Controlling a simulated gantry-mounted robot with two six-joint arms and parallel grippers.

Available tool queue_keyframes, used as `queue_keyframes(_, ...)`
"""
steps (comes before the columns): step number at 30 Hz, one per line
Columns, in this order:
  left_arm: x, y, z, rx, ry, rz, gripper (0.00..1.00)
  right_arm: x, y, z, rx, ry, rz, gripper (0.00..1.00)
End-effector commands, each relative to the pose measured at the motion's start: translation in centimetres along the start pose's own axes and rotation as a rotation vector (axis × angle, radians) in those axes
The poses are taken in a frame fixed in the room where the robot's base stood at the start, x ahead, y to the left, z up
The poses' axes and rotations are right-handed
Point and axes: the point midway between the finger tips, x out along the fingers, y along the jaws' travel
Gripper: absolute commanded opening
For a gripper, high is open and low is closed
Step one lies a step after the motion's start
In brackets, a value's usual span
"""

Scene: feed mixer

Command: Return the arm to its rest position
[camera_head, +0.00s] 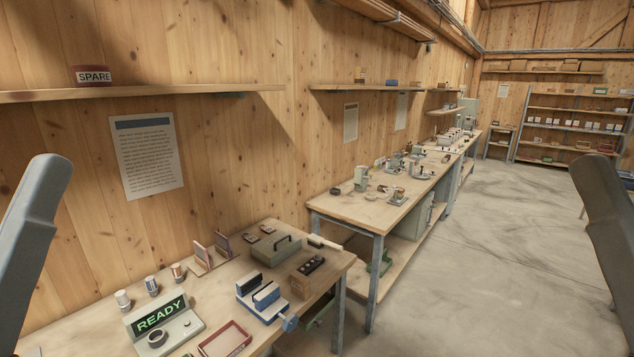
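A grey link of my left arm rises along the left edge of the head view, tilted toward the middle at its top. A grey link of my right arm stands along the right edge, its top leaning left. Neither gripper shows in the view, so their fingers and anything in them are hidden. Both visible links are apart from the benches.
The near wooden bench (232,283) holds a READY display (158,314), a blue-and-white vise (262,296), a red tray (225,340), a toolbox (276,250) and small canisters. A second bench (365,208) stands behind. Concrete floor (490,240) is clear at right.

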Motion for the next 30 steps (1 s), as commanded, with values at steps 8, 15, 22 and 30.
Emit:
queue_keyframes(8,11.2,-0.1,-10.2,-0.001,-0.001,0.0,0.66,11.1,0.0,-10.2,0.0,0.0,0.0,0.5)
queue_keyframes(15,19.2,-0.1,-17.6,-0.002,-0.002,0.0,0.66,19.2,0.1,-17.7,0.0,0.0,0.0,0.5)
queue_keyframes(22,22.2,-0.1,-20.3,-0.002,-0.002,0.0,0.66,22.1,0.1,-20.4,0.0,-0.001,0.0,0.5)
queue_keyframes(30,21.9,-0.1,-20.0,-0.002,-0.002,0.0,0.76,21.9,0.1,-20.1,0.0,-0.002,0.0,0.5)
